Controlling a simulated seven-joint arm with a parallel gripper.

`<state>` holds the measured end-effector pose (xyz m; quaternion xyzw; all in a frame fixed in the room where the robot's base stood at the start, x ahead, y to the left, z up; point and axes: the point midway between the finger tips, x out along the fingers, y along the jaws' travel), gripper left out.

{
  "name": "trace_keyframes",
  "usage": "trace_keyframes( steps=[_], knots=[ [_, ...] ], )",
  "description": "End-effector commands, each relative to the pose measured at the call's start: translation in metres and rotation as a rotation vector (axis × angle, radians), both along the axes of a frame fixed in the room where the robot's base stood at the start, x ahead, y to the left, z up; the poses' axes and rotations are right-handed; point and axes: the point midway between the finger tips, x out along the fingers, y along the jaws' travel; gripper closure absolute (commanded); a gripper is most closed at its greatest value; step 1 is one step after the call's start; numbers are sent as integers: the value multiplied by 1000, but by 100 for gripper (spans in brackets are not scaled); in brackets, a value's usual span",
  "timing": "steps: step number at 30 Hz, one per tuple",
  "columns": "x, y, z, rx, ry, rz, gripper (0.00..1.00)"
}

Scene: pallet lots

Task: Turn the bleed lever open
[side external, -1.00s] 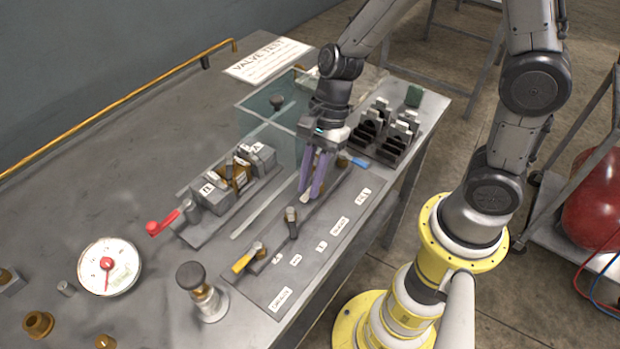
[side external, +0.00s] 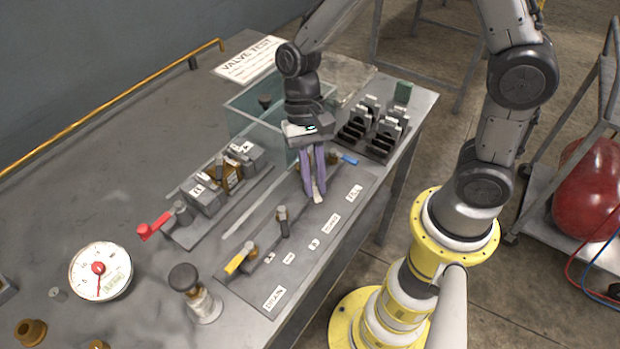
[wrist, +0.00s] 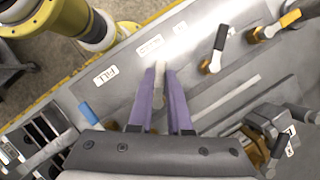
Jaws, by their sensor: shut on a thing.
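The lever panel (side external: 240,283) lies along the front edge of the bench. My gripper (side external: 318,188) points down over it, its purple fingers shut on a pale-handled lever (side external: 318,198), which I take for the bleed lever. In the wrist view the pale handle (wrist: 160,70) shows between the fingertips (wrist: 161,72), close to a white label (wrist: 150,46) too small to read surely. The lever's pivot is hidden by the fingers.
A clear guard box (side external: 243,125) stands just behind my gripper. A dark slotted rack (side external: 368,135) is at its right. A red-handled valve assembly (side external: 152,227), a round gauge (side external: 101,271) and a black-knobbed plunger (side external: 185,278) stand to the left.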

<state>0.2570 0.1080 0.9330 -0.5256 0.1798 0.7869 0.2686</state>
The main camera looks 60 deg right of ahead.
Motion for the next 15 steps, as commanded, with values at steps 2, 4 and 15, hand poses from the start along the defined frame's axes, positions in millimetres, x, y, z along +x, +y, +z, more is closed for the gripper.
trace_keyframes(
  steps=[2,4,15],
  knots=[
    [-1,-1,1,1,-1,73,100],
    [-2,-3,1,0,-1,140,100],
    [-5,-11,1,0,-1,457,100]
  ],
)
